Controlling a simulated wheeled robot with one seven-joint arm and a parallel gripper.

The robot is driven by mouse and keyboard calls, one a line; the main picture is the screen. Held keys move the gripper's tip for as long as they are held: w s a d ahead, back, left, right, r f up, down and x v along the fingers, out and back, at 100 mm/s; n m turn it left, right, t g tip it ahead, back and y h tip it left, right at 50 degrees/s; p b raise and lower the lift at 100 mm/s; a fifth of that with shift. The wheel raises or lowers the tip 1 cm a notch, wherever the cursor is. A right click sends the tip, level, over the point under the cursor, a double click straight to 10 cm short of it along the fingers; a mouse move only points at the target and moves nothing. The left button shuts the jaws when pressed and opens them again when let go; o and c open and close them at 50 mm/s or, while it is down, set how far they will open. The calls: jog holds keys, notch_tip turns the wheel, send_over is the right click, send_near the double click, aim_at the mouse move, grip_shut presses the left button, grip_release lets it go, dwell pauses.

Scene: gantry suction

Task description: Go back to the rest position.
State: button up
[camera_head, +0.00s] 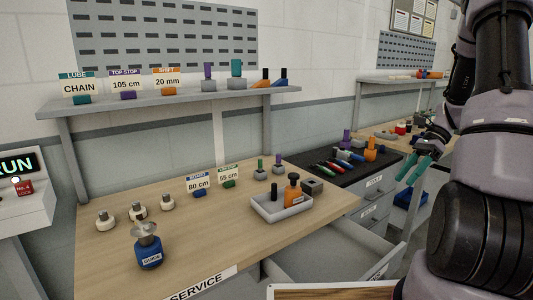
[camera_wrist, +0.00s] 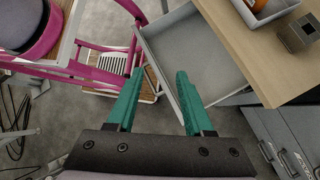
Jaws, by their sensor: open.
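My gripper (camera_head: 418,170) is at the right of the head view, with teal fingers held in the air to the right of the wooden service table (camera_head: 190,222). In the wrist view my gripper (camera_wrist: 158,98) has its two teal fingers spread wide apart with nothing between them. Below and beyond the fingers is an open grey drawer (camera_wrist: 190,50), which looks empty. The same drawer (camera_head: 325,245) juts out from the table's front in the head view. My arm covers the right edge of the head view.
A grey tray (camera_head: 270,212) with bottles, a blue jar (camera_head: 147,250) and small cards stand on the table. A black-topped cabinet (camera_head: 362,185) holds coloured tools. A magenta frame (camera_wrist: 105,62) stands left in the wrist view. Grey floor (camera_wrist: 70,115) shows between.

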jog(key=s+a+r+n+t+h, duration=0.2)
jog(key=a+r+n, duration=0.1)
jog(key=a+r, duration=0.3)
jog(key=s+a+r+n+t+h, duration=0.2)
jog(key=a+r+n, duration=0.15)
jog(key=r, duration=0.55)
jog(key=s+a+r+n+t+h, duration=0.1)
jog(key=s+a+r+n+t, duration=0.5)
jog(key=s, duration=0.4)
notch_tip(320, 180, up, 2)
jog(key=shift+a+r+n+h, duration=0.3)
jog(key=shift+n+h, duration=0.1)
jog(key=shift+n, duration=0.25)
